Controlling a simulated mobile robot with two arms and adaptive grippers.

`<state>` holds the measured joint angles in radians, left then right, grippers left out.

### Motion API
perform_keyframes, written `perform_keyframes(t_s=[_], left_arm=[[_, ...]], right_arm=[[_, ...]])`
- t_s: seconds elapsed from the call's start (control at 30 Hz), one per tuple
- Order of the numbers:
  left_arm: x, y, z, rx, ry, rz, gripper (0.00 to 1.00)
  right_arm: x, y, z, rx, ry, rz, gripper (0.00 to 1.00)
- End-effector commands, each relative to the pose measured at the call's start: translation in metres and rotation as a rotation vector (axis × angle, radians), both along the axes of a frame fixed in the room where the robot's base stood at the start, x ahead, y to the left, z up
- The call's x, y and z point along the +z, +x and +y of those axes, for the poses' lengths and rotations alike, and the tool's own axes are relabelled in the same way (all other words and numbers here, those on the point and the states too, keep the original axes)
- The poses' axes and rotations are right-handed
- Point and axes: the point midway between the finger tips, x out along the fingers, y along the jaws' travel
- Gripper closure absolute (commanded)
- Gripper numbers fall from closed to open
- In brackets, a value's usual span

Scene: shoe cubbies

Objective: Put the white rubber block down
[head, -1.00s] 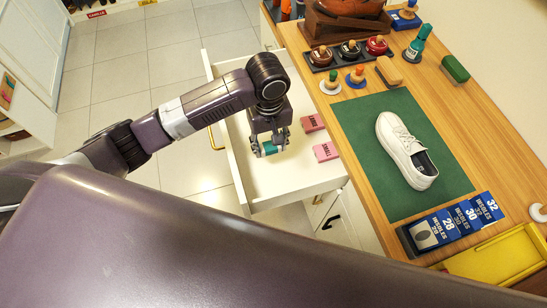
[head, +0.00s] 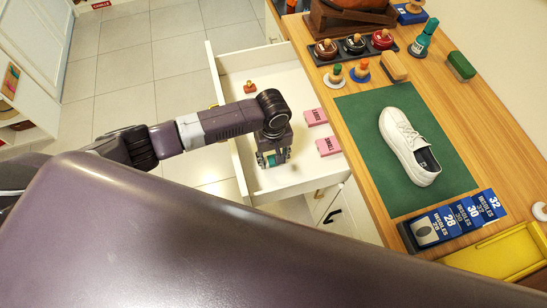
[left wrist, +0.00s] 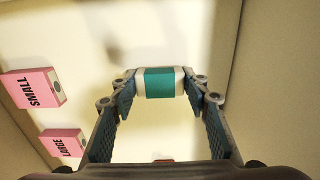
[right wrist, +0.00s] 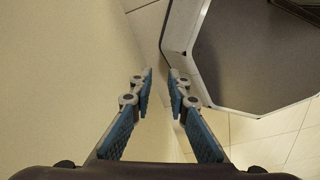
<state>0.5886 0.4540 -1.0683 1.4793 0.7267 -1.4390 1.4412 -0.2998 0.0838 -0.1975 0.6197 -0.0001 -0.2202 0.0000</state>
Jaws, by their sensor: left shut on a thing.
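The white rubber block (left wrist: 160,82) has a teal band around its middle and white ends. My left gripper (head: 272,160) is shut on it, with a fingertip at each end in the left wrist view. The gripper points down inside the open white drawer (head: 245,77), near its front end in the head view. In the head view only a little teal of the block shows between the fingers. I cannot tell whether the block touches the drawer floor. My right gripper (right wrist: 160,85) is open and empty, beside a pale surface.
Pink boxes marked LARGE (head: 315,117) and SMALL (head: 328,147) lie along the drawer's right side. A small red-orange object (head: 250,87) lies at the drawer's far end. The wooden counter (head: 375,190) holds a white shoe (head: 408,145) on a green mat.

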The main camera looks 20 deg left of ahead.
Motion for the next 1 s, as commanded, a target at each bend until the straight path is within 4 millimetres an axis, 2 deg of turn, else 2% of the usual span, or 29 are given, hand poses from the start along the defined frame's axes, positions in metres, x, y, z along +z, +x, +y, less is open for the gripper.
perform_keyframes(t_s=[0.17,0.2,0.33,0.7,0.87,1.0], left_arm=[[-0.003,0.000,0.000,0.001,-0.001,0.001,0.84],[-0.003,0.000,0.000,0.000,-0.001,-0.001,0.54],[-0.003,0.000,0.000,0.000,0.000,0.000,0.40],[0.004,0.000,0.000,0.000,0.000,0.000,0.40],[0.029,0.001,0.000,0.001,-0.002,-0.003,0.40],[0.061,0.001,0.000,-0.001,-0.003,-0.004,0.40]], right_arm=[[0.000,0.000,0.004,0.000,0.004,0.000,0.84],[0.000,0.000,0.005,0.001,0.006,0.000,0.84],[0.000,0.000,0.008,0.001,0.009,0.000,0.84],[0.000,0.000,0.008,0.002,0.009,0.000,0.84],[0.001,0.000,0.007,0.002,0.008,0.000,0.84],[0.002,0.000,0.005,0.002,0.005,-0.001,0.84]])
